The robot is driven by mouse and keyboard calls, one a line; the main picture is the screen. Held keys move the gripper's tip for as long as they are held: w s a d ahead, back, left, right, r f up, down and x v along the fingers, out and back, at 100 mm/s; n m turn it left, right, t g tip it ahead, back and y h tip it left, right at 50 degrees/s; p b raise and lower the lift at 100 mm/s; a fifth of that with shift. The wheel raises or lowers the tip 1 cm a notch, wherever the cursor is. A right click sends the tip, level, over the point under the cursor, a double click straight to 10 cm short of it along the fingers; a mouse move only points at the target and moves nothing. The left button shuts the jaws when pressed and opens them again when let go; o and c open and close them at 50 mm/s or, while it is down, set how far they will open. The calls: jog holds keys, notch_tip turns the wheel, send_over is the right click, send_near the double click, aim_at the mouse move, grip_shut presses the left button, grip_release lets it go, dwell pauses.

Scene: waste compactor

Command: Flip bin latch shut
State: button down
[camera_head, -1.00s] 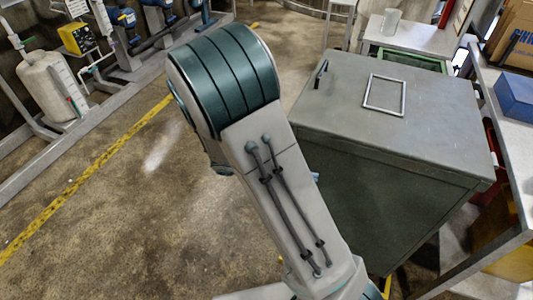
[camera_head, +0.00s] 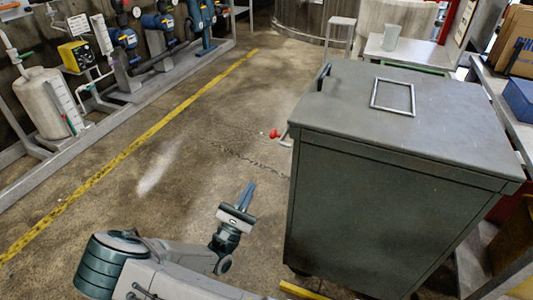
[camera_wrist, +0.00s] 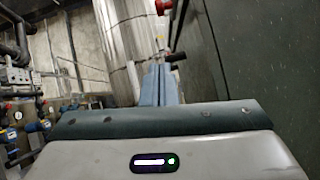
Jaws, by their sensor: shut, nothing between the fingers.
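The bin (camera_head: 385,205) is a large dark grey-green box with its flat lid (camera_head: 440,115) down. A small lever with a red knob (camera_head: 274,133) sticks out from the bin's left side, near its far end; it looks like the latch. My gripper (camera_head: 249,190) is left of the bin, apart from it and nearer than the red knob, with its blue-grey fingers together and empty. In the wrist view the fingers (camera_wrist: 160,75) point ahead along the bin's green wall (camera_wrist: 235,50). A red knob (camera_wrist: 163,6) shows beyond them at the top.
The floor left of the bin is open up to a yellow line (camera_head: 130,148). Pipes and pumps (camera_head: 165,25) stand beyond it. A bench (camera_head: 500,95) stands close to the bin's right side. A small table (camera_head: 410,45) is behind.

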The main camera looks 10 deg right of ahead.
aim_at(285, 134)
jog(key=s+r+x, duration=0.1)
jog(key=r+x, duration=0.1)
jog(key=x, duration=1.1)
jog(key=shift+s+a, duration=0.3)
jog(key=shift+s, duration=0.05)
jog(key=shift+r+p, duration=0.25)
jog(key=shift+p, duration=0.2)
jog(key=shift+s+r+p, duration=0.1)
jog(key=shift+r+p, duration=0.05)
jog(key=shift+p, duration=0.4)
